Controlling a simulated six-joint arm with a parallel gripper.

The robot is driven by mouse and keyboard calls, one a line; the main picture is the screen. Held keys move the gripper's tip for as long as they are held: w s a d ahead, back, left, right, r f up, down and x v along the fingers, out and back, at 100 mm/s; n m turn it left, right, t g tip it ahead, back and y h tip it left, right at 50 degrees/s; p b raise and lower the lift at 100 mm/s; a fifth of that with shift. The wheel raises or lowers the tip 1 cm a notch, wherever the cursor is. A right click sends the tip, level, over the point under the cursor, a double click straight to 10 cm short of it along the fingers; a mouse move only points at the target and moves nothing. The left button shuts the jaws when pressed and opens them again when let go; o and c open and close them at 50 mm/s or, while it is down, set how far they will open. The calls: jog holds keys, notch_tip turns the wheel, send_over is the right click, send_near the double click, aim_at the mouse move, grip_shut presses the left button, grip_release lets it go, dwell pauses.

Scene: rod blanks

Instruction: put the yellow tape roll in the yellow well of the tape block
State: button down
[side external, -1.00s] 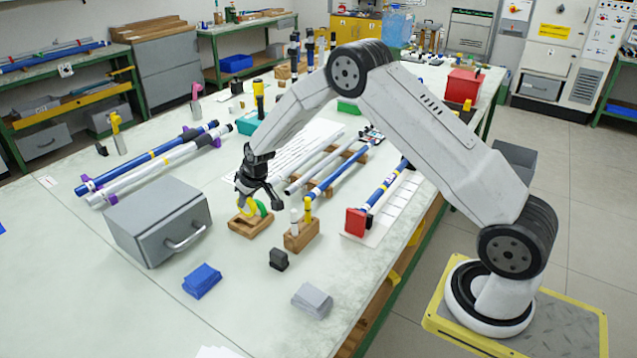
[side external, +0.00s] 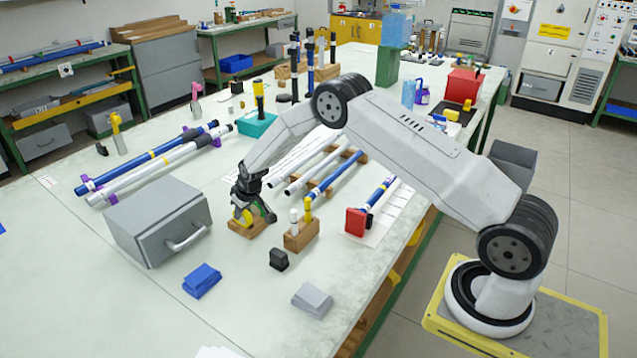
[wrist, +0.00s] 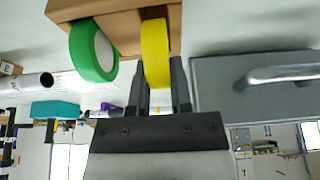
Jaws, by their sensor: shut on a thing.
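The wooden tape block (side external: 246,230) sits on the bench right of the grey drawer box. My gripper (wrist: 160,85) points down at it and is shut on the yellow tape roll (wrist: 155,50), with one finger on each flat side. The roll's edge reaches the block (wrist: 122,12) in the wrist view; how deep it sits in the well is hidden. In the side view the yellow roll (side external: 242,217) shows below my gripper. The green tape roll (wrist: 92,50) stands upright at the block beside the yellow one, apart from it.
The grey drawer box (side external: 155,225) stands close on the left. A small wooden block (side external: 301,236) with white and yellow pieces is close on the right. A black block (side external: 279,259), blue pads (side external: 202,281) and grey pads (side external: 312,300) lie in front. Rods lie behind.

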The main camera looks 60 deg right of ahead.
jog(key=shift+f, duration=0.45)
jog(key=shift+f, duration=0.1)
jog(key=c, duration=0.5)
grip_release()
jog(key=shift+c, duration=0.2)
jog(key=v, duration=1.2)
jog(key=shift+s+r, duration=0.1)
jog(key=shift+r, duration=0.15)
